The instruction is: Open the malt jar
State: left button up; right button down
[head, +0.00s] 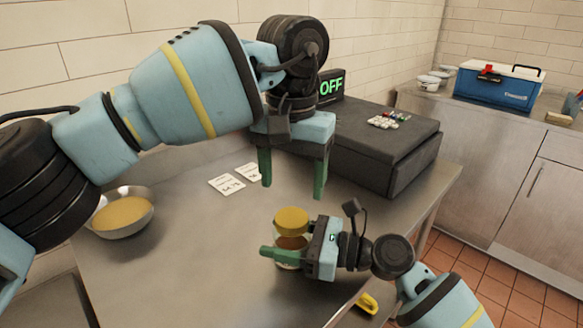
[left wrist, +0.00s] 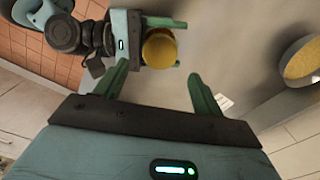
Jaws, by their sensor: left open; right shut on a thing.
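The malt jar (head: 290,252) is a small glass jar with a yellow lid (head: 291,220), upright near the front of the metal table. The lid is on it. My right gripper (head: 276,254) is shut around the jar's body from the right side, below the lid. My left gripper (head: 292,186) is open and empty, pointing down above and behind the jar. In the left wrist view the yellow lid (left wrist: 159,49) lies beyond the gap between my open left fingers (left wrist: 160,85), and my right gripper (left wrist: 150,22) is beside it.
A metal bowl (head: 138,223) of yellow contents stands at the left of the table (head: 180,270). Two white cards (head: 227,184) lie near the wall. A dark box (head: 390,150) with an OFF sign (head: 331,86) stands at the back right. A yellow object (head: 367,303) is at the front edge.

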aim_at(292, 217)
pick_arm(q)
jog(key=shift+f, duration=3.35)
